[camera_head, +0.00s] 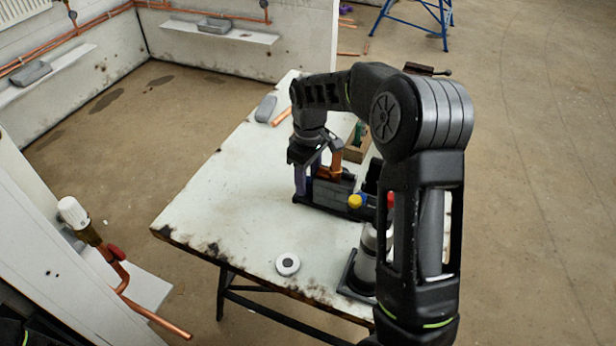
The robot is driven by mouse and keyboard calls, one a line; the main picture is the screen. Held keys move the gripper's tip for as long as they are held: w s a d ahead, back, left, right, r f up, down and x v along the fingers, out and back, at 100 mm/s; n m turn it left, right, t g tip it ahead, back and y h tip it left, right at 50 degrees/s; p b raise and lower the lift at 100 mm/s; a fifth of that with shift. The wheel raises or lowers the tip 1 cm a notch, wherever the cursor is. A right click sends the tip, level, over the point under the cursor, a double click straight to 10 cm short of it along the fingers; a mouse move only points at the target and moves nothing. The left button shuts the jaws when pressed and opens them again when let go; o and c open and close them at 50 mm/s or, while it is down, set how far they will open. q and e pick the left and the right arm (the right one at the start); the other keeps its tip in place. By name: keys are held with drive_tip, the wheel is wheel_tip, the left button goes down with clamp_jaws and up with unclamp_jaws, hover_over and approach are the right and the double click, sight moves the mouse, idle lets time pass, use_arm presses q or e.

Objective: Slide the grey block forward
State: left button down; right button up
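A small grey block (265,108) with rounded ends lies flat near the far left edge of the pale worktable (240,195). My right arm reaches over the table from the right. My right gripper (318,180) points down at a dark grey caddy (322,208) in the middle of the table, to the right of and nearer than the grey block, and clear of it. Purple and orange-brown parts show around its fingers, so I cannot tell whether it is open or holds something. My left gripper is not in view.
A copper pipe piece (282,117) lies just beside the grey block. A white disc (287,264) lies near the front edge. Yellow and red knobs show by the caddy. Similar grey blocks sit on wall shelves (213,30). The table's left part is clear.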

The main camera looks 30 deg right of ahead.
clamp_jaws()
idle(0.3)
idle(0.9)
